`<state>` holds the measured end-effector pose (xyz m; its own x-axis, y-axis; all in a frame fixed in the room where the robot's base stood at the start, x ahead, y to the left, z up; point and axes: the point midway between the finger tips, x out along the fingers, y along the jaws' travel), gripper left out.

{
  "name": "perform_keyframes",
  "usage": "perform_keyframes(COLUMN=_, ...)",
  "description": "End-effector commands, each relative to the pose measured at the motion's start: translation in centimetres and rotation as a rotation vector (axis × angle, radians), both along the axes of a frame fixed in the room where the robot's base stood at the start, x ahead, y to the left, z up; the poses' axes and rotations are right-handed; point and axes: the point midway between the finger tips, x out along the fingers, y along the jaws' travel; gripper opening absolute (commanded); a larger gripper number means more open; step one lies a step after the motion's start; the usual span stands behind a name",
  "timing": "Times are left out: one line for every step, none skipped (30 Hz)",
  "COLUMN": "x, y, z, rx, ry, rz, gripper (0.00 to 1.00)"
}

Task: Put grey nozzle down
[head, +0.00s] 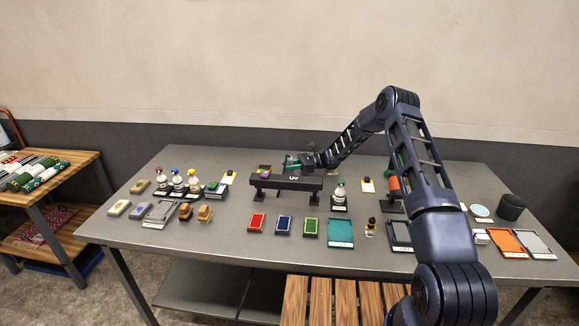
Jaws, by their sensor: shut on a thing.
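My gripper (293,163) is at the back middle of the table, above or just behind the right part of a raised black rack (289,184). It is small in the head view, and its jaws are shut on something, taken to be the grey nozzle. The nozzle itself is too small and too dark to make out against the jaws and the rack. A few coloured pieces, purple and yellow (264,172), sit at the rack's left end. I cannot tell whether the held thing touches the rack.
Red (257,222), blue and green trays lie in front. A teal tray (341,233) is beside them. A black cup (511,207) stands far right. Bare table shows front left.

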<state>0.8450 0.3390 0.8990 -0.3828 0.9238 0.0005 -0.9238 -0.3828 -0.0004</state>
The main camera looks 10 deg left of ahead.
Motion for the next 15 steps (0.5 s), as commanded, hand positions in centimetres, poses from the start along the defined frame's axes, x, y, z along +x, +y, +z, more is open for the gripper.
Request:
perform_keyframes(x=0.00, y=0.01, z=-0.09, rx=0.000, ry=0.000, rz=0.000, gripper=0.05)
perform_keyframes(x=0.00, y=0.01, z=-0.14, rx=0.000, ry=0.000, rz=0.000, gripper=0.05)
perform_keyframes(x=0.00, y=0.01, z=-0.20, rx=0.000, ry=0.000, rz=0.000, gripper=0.05)
perform_keyframes(x=0.00, y=0.00, z=-0.25, rx=0.000, ry=0.000, rz=0.000, gripper=0.05)
perform_keyframes(x=0.00, y=0.00, z=-0.30, rx=0.000, ry=0.000, rz=0.000, gripper=0.05)
perform_keyframes(x=0.00, y=0.01, z=-0.36, rx=0.000, ry=0.000, rz=0.000, gripper=0.05)
perform_keyframes(x=0.00, y=0.01, z=-0.42, rx=0.000, ry=0.000, rz=0.000, gripper=0.05)
perform_keyframes(x=0.00, y=0.01, z=-0.46, rx=0.000, ry=0.000, rz=0.000, gripper=0.05)
perform_keyframes(x=0.00, y=0.01, z=-0.53, rx=0.000, ry=0.000, rz=0.000, gripper=0.05)
perform_keyframes(x=0.00, y=0.01, z=-0.58, rx=0.000, ry=0.000, rz=0.000, gripper=0.05)
perform_keyframes(x=0.00, y=0.01, z=-0.64, rx=0.000, ry=0.001, rz=0.000, gripper=0.05)
perform_keyframes(x=-0.01, y=0.01, z=-0.71, rx=0.000, ry=0.001, rz=0.000, gripper=0.05)
perform_keyframes(x=-0.01, y=0.01, z=-0.76, rx=0.000, ry=0.001, rz=0.000, gripper=0.05)
perform_keyframes(x=-0.01, y=0.01, z=-0.82, rx=0.000, ry=0.001, rz=0.000, gripper=0.05)
perform_keyframes(x=-0.02, y=0.00, z=-0.90, rx=0.000, ry=0.001, rz=0.000, gripper=0.05)
